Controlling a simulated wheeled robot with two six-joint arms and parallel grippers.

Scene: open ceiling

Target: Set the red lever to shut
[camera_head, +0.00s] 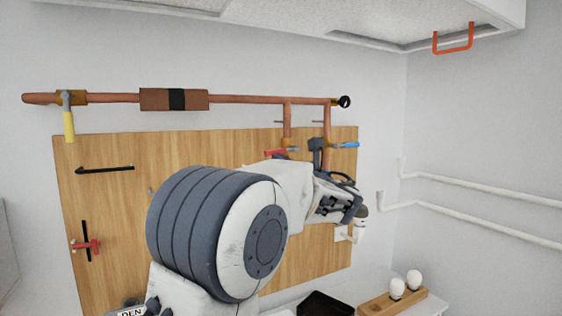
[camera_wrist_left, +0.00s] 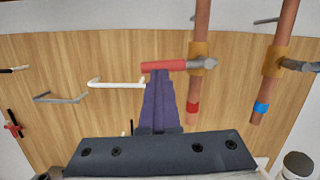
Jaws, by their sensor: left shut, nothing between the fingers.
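The red lever (camera_head: 275,153) is on a copper drop pipe at the upper right of the wooden board, partly hidden by my left arm in the head view. In the left wrist view the red lever (camera_wrist_left: 163,66) points left from its valve, lying crosswise to the vertical pipe (camera_wrist_left: 201,25). A red band (camera_wrist_left: 192,107) marks that pipe's lower end. My left gripper (camera_wrist_left: 158,73) is shut and empty, its tips at the lower edge of the red handle. I cannot tell whether they touch. In the head view the left gripper (camera_head: 340,197) is partly hidden. My right gripper is not in view.
A blue lever (camera_head: 345,145) sits on the neighbouring pipe, just to the right. A yellow lever (camera_head: 69,125) hangs at the far left. A white handle (camera_wrist_left: 117,83) and a grey handle (camera_wrist_left: 60,98) stick out from the board. A black tray (camera_head: 325,304) stands below.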

